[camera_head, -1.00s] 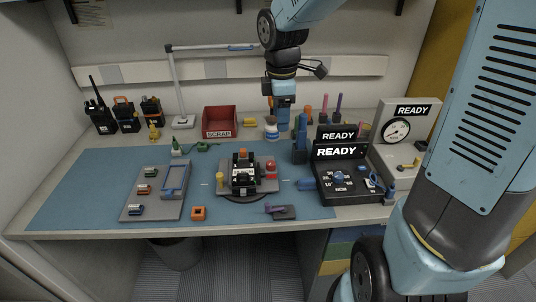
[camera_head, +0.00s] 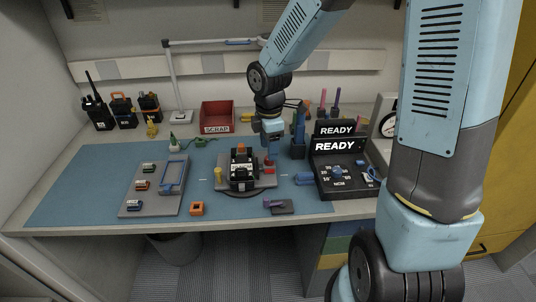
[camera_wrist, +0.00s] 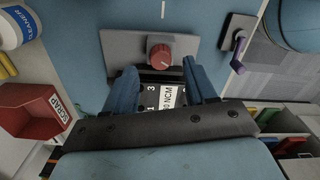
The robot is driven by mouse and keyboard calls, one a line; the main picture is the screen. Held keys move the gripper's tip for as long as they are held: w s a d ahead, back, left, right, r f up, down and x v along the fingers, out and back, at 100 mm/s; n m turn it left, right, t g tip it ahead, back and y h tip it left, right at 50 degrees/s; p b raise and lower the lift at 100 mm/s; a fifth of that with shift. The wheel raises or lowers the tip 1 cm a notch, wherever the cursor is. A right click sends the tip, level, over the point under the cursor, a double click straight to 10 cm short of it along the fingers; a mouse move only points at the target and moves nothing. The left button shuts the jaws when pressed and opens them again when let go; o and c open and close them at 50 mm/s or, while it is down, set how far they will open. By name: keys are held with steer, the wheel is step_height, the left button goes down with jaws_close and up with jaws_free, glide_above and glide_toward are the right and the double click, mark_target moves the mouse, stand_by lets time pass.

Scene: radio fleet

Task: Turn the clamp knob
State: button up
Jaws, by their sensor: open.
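The clamp knob, a red round knob (camera_head: 269,167), is on the right side of a grey fixture (camera_head: 225,184) in the head view, partly behind my gripper. A black radio (camera_head: 242,172) with a white label sits upright in that fixture. In the wrist view the red knob (camera_wrist: 160,55) shows on the grey plate (camera_wrist: 120,48), just beyond my fingertips and roughly between them. My gripper (camera_head: 271,152) is open and points down above the knob; its two blue fingers show apart in the wrist view (camera_wrist: 163,84). I cannot tell whether they touch anything.
A torque tester with READY screens (camera_head: 338,175) stands to the right. A purple lever on a grey block (camera_head: 285,208) and an orange square part (camera_head: 197,209) lie in front. The red SCRAP bin (camera_head: 216,115) is behind. Blue mat is free left of the tray (camera_head: 145,207).

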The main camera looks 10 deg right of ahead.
steer(key=shift+f, duration=1.7)
